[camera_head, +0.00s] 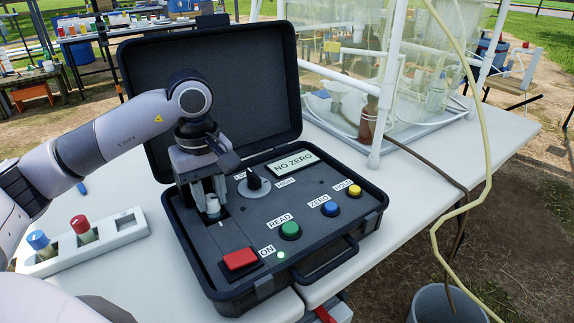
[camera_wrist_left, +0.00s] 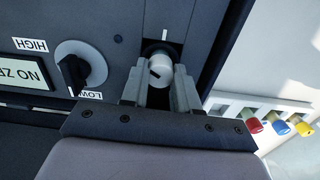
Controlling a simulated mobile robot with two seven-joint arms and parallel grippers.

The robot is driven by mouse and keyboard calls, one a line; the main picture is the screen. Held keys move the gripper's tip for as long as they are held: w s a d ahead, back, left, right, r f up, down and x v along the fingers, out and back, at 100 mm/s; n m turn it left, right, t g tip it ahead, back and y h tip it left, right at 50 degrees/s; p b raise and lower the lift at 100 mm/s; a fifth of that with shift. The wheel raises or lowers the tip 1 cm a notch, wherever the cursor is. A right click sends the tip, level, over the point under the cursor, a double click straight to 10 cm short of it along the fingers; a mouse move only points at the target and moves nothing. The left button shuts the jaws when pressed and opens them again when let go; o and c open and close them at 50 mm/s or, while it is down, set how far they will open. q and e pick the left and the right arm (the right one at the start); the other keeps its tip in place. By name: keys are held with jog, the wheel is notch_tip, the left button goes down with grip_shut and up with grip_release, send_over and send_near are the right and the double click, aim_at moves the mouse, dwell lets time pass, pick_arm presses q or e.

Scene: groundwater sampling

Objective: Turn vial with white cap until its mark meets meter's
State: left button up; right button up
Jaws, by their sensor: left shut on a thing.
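The vial with the white cap (camera_head: 213,206) stands in the well of the open meter case (camera_head: 327,230). My left gripper (camera_head: 209,198) comes down from above and is shut on the cap, one finger on each side. The left wrist view shows the white cap (camera_wrist_left: 161,70) between the fingers (camera_wrist_left: 160,82). A dark mark on the cap (camera_wrist_left: 154,74) points to the lower left there. The meter's white line (camera_wrist_left: 164,34) lies straight above the cap in that view, so the two marks are apart. The vial's body is hidden in the well. My right gripper is out of view.
The meter's display (camera_head: 293,162) reads NO ZERO. A range knob (camera_head: 255,182) and colored buttons sit beside the well. A white rack (camera_head: 120,228) with colored-cap vials stands left of the case. A clear-walled frame (camera_head: 383,100) stands behind right; a bucket (camera_head: 445,305) is lower right.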

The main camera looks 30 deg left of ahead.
pick_arm(q)
jog(key=shift+m+b, duration=0.3)
jog(key=shift+m, duration=0.5)
jog(key=m+b, duration=0.1)
jog(key=m, duration=0.6)
jog(key=shift+m+b, duration=0.3)
jog(key=shift+b, duration=0.05)
jog(key=shift+m, duration=0.9)
jog(key=o, duration=0.8)
